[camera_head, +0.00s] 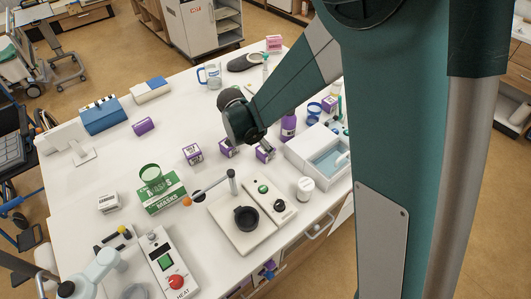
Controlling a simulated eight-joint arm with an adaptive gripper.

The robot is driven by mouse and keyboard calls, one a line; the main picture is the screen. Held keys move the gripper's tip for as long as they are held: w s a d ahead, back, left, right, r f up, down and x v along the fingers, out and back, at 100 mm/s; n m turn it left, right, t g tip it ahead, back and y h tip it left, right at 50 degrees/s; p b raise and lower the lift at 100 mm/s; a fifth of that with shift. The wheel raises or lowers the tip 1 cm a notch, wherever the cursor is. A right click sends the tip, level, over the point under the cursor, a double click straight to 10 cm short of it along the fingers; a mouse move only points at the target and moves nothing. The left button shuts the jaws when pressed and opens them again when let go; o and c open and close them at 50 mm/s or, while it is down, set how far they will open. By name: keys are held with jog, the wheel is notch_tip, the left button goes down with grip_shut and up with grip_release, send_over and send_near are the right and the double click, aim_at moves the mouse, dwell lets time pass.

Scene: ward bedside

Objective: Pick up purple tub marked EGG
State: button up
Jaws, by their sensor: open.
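Several small purple-and-white tubs stand on the white table near its middle. One tub (193,153) is in the clear to the left. A purple cylinder (143,127) lies farther left with no readable lettering. My arm reaches over the table from the upper right. I cannot make out my gripper's fingers, and no tub is visibly held.
A purple bottle (288,127) and a white tray (302,150) stand to the right. A green masks box (164,194) and a device with a black cup (246,217) are nearer. Blue case (103,117) and mug (210,74) are farther back. Table (100,170) is clear at left.

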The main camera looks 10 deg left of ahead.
jog(key=shift+f, duration=0.15)
jog(key=shift+x, duration=2.45)
jog(key=shift+c, duration=0.7)
jog(key=c, duration=0.9)
